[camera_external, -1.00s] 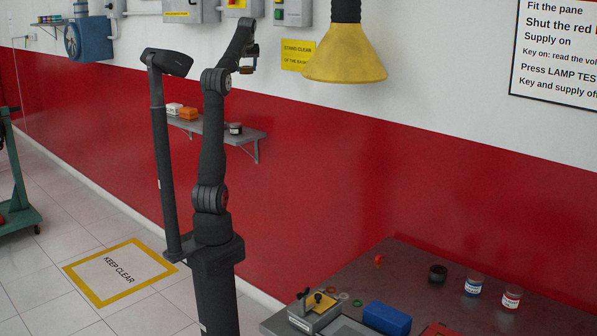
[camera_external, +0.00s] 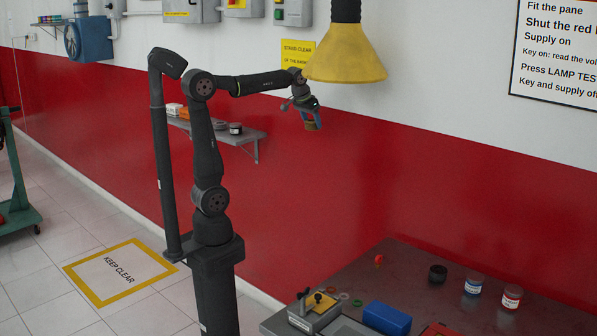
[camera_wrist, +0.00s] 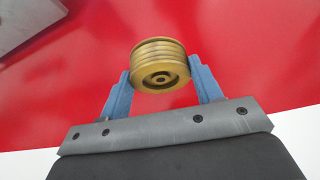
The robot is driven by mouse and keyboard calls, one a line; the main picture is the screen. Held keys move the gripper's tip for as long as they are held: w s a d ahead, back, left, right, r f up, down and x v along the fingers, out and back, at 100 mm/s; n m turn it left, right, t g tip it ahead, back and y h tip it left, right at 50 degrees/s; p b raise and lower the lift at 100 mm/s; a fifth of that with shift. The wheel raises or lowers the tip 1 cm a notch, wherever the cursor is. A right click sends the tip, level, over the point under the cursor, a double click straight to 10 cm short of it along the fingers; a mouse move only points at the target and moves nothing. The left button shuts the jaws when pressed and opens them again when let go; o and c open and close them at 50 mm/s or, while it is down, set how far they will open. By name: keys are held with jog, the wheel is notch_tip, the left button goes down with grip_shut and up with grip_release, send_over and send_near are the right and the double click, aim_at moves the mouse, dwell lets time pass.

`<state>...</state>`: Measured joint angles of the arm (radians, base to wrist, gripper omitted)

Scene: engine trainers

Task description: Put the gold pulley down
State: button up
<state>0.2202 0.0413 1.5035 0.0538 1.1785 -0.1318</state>
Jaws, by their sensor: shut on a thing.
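The gold pulley (camera_wrist: 160,64) is a grooved gold cylinder with a dark centre hole. In the wrist view it sits between the two blue fingers of my gripper (camera_wrist: 162,84), which touch it on both sides. In the external view my gripper (camera_external: 313,122) is held in the air before the red wall, below and left of the yellow lamp shade and above the level of the table. The pulley is too small there to make out clearly.
The dark table (camera_external: 400,268) at lower right holds a grey fixture (camera_external: 314,312), a blue box (camera_external: 387,318), a black cup (camera_external: 438,273) and two labelled jars (camera_external: 473,285). The yellow lamp (camera_external: 345,55) hangs close to my wrist. A wall shelf (camera_external: 250,136) stands behind the arm.

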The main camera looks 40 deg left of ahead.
jog(key=s+d+f+m+h, duration=0.1)
jog(key=s+d+f+m, duration=0.3)
jog(key=d, duration=0.7)
jog(key=s+d+f+m+g+h, duration=0.1)
jog(key=d+f, duration=0.4)
jog(key=d, duration=0.7)
jog(key=s+d+f+m+h, duration=0.1)
jog(key=s+d+f+m, duration=0.3)
jog(key=d, duration=0.7)
jog(key=s+d+f, duration=0.7)
jog(key=s+d, duration=0.2)
jog(key=d, duration=0.2)
jog(key=s+d+f+g, duration=0.1)
jog(key=s+d+f, duration=0.7)
jog(key=s+d, duration=0.2)
jog(key=shift+s+d+f+m, duration=0.25)
jog(key=shift+s+d+m, duration=0.05)
jog(key=shift+d, duration=0.2)
jog(key=w+f, duration=0.2)
jog(key=w, duration=0.1)
jog(key=w+d+f, duration=0.1)
jog(key=w+f, duration=0.1)
jog(key=w, duration=0.2)
jog(key=w+f, duration=0.2)
jog(key=w, duration=0.2)
jog(key=shift+d+f, duration=0.15)
jog(key=shift+f, duration=2.2)
jog(key=shift+f, duration=0.15)
